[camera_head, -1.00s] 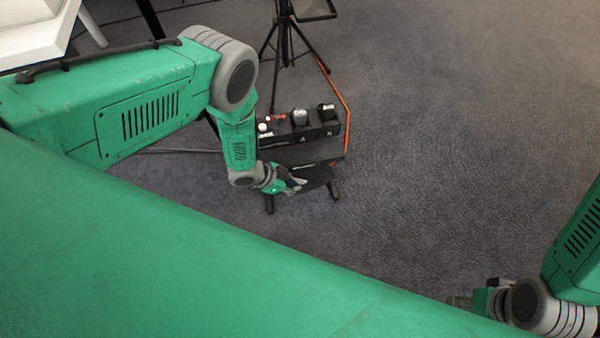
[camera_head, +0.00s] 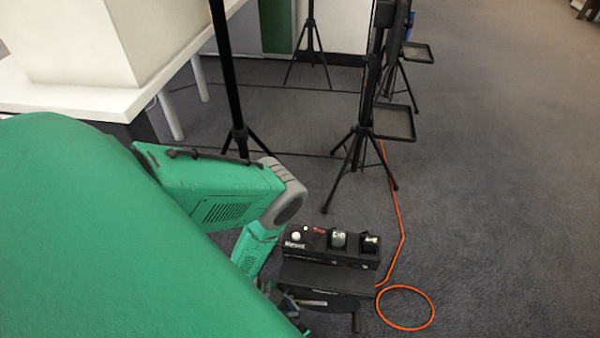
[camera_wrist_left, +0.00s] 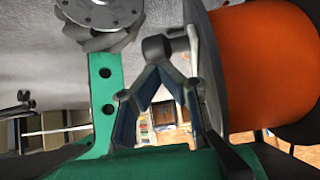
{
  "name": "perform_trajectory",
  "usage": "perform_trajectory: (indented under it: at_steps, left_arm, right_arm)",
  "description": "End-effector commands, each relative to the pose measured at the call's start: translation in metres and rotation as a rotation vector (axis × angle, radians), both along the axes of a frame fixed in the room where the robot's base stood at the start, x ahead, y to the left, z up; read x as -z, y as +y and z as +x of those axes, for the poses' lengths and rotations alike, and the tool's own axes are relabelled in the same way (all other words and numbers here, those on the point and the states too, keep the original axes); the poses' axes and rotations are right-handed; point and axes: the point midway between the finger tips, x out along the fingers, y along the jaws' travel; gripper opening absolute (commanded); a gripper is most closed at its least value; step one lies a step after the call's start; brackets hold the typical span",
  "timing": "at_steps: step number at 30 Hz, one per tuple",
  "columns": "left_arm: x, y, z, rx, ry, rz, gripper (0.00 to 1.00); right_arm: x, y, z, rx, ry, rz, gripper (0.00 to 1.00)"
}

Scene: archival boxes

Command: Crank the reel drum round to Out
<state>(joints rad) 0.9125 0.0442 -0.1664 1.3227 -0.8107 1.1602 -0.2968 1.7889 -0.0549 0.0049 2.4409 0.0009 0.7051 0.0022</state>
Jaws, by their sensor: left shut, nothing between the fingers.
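The orange reel drum (camera_wrist_left: 270,68) fills the right of the left wrist view, with a dark flange along its left side. In the head view a black reel unit (camera_head: 325,278) stands on the floor, and my left arm reaches down to its left side. My left gripper (camera_wrist_left: 160,62) is shut and empty, its fingers converging close beside the flange. A pale upright part (camera_wrist_left: 193,50) shows between the fingertips and the flange; I cannot tell whether they touch. In the head view the gripper (camera_head: 292,308) is small and partly hidden. No Out mark is legible. My right gripper is out of view.
A black control box (camera_head: 330,246) with a white button, a red light and two dark knobs sits on the unit. An orange cable (camera_head: 400,327) loops on the floor at right. Black tripod stands (camera_head: 362,131) and a white table (camera_head: 75,95) stand behind. Floor at right is clear.

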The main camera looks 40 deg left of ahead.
Motion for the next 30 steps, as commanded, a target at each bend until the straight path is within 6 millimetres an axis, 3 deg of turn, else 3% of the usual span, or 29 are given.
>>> perform_trajectory:
  at_steps: [9,30]
  left_arm:
    - [0.027,0.000,-0.001,0.000,-0.012,-0.014,0.00]
    - [0.055,-0.010,0.005,0.002,-0.236,-0.343,0.00]
  right_arm:
    - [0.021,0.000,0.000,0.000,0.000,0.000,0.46]
    - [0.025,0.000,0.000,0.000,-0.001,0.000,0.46]
